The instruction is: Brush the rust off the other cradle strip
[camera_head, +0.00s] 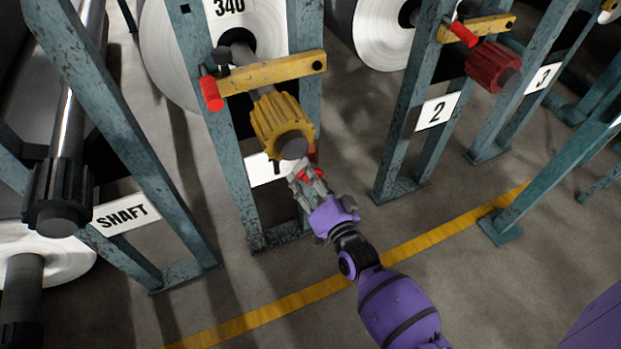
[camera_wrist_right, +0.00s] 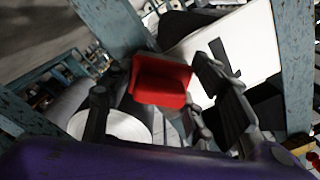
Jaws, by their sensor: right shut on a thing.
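My right gripper (camera_head: 307,178) is just below the ribbed yellow chuck (camera_head: 281,124) on the frame marked 340, in the head view. It is shut on a red block-like thing (camera_wrist_right: 162,80), which sits between its fingers in the right wrist view. It may be the brush, but I see no bristles. A small orange-red patch (camera_head: 312,149) shows beside the chuck's lower end; I cannot tell what it belongs to. I cannot make out a cradle strip or its rust; the chuck and my gripper cover that area. My left gripper is not in view.
A yellow locking bar (camera_head: 275,73) with a red handle (camera_head: 211,93) crosses above the chuck. Teal posts (camera_head: 229,160) stand close on both sides. A dark ribbed shaft end (camera_head: 58,190) juts out at left, a red chuck (camera_head: 492,67) at right. The front floor is clear.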

